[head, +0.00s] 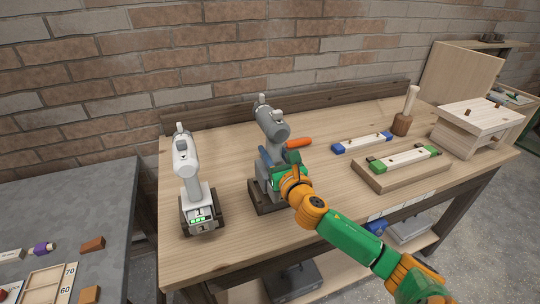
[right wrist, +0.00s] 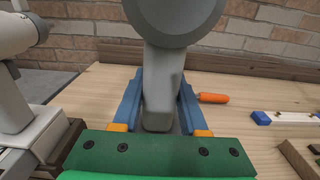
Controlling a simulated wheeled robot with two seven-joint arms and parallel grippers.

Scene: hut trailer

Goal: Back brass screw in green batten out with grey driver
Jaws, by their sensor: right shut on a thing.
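The grey driver (head: 271,128) stands upright in a dark wooden holder (head: 266,208) in the middle of the bench. My right gripper (head: 270,165) is shut on its handle. In the right wrist view the two blue fingers (right wrist: 160,100) sit on either side of the grey handle (right wrist: 162,85). The green batten (head: 404,158), a pale strip with green ends, lies on a thick wooden board to the right. Small dark fittings show on it, but I cannot make out which is the brass screw. My left gripper is not in view.
A white driver (head: 186,160) stands in its own holder at left. An orange-handled tool (head: 299,143) lies beside the grey driver. A blue-ended batten (head: 362,142), a mallet (head: 405,115) and a wooden box (head: 474,122) stand at right. The bench's front middle is clear.

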